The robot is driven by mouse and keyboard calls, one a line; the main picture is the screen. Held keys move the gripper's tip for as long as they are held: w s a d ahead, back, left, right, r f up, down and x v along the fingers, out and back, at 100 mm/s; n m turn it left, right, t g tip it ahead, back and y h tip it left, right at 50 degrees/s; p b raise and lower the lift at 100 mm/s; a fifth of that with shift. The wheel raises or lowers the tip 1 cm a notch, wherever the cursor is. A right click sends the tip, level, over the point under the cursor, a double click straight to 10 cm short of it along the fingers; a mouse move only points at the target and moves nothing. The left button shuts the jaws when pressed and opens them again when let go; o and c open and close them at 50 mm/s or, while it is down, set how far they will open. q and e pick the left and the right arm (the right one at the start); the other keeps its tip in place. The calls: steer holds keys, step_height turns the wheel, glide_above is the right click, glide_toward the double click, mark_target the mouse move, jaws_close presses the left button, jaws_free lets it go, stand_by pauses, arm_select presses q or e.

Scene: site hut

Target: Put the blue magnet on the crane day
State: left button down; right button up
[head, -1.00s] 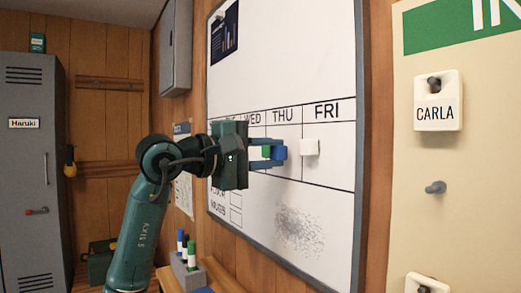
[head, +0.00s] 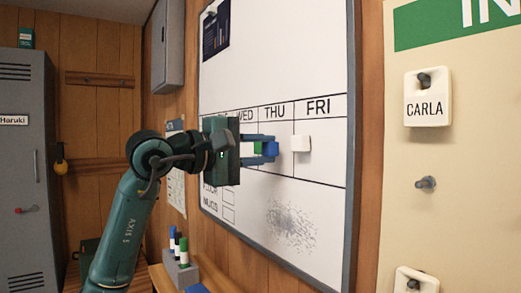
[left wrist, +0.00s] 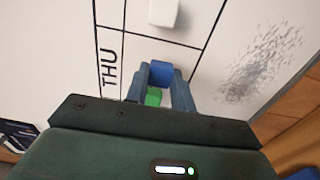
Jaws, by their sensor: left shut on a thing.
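The blue magnet (head: 271,149) is held between the fingertips of my left gripper (head: 268,146), in front of the THU column of the whiteboard (head: 300,60). It also shows in the left wrist view (left wrist: 160,72), between both fingers. I cannot tell whether it touches the board. A green magnet (head: 258,148) sits just behind the blue one, partly hidden by the fingers; it also shows in the left wrist view (left wrist: 153,96). A white magnet (head: 301,143) is on the board to the right, near the THU and FRI line. My right gripper is not in view.
The week grid has WED, THU and FRI headings; row labels at its lower left are partly hidden. A grey smudge (head: 290,225) marks the lower board. A marker holder (head: 180,272) stands below. A cream panel with a CARLA tag (head: 427,108) is at right.

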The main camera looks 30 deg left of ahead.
arm_select(q)
steer(key=shift+p+x, duration=0.5)
steer(key=shift+x, duration=0.45)
stand_by(1.2)
stand_by(1.2)
steer(key=c, duration=1.1)
jaws_free()
